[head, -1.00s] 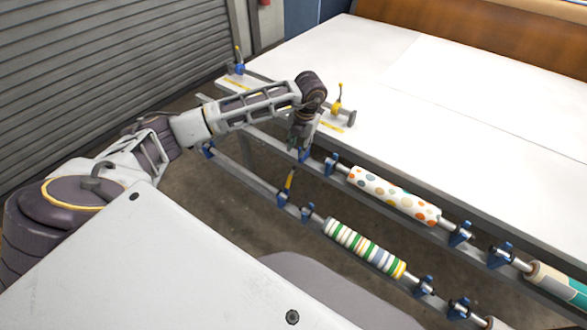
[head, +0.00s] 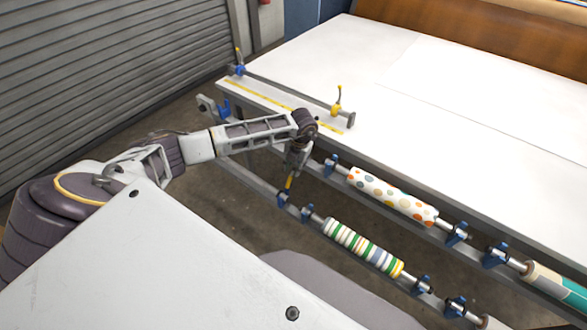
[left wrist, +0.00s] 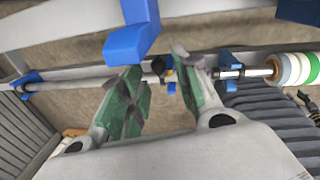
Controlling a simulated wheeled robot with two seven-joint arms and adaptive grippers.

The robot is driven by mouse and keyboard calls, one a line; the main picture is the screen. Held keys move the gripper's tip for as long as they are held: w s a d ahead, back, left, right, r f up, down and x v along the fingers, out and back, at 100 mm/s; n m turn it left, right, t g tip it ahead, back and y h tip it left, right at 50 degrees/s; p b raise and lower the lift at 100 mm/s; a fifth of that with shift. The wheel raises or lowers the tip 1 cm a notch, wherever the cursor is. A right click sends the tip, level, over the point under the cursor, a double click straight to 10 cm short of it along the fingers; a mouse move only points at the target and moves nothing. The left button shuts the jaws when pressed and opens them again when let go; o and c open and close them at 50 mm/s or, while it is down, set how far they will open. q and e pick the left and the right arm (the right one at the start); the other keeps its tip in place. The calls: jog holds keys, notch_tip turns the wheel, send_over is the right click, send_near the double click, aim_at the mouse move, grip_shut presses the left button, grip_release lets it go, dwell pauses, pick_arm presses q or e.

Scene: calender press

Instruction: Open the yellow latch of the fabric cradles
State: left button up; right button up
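The yellow latch (head: 289,182) stands up from a blue cradle (head: 283,199) near the left end of the lower rail. My left gripper (head: 291,171) is right at the latch's top and partly hides it. In the left wrist view, the two green-padded fingers (left wrist: 160,88) are spread apart. The small yellow and dark latch (left wrist: 168,73) shows between them, closer to the right finger, above a bit of blue cradle. I cannot tell whether a finger touches it. My right gripper is in neither view.
A dotted fabric roll (head: 392,193) lies on the upper rail and a striped roll (head: 363,247) on the lower one. A blue bracket (left wrist: 130,38) hangs close over the left finger. The white table (head: 430,120) carries a bar with yellow handles (head: 338,98).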

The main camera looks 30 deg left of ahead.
aim_at(291, 178)
pick_arm(q)
jog(key=shift+a+f, duration=0.15)
jog(key=shift+f, duration=1)
grip_shut()
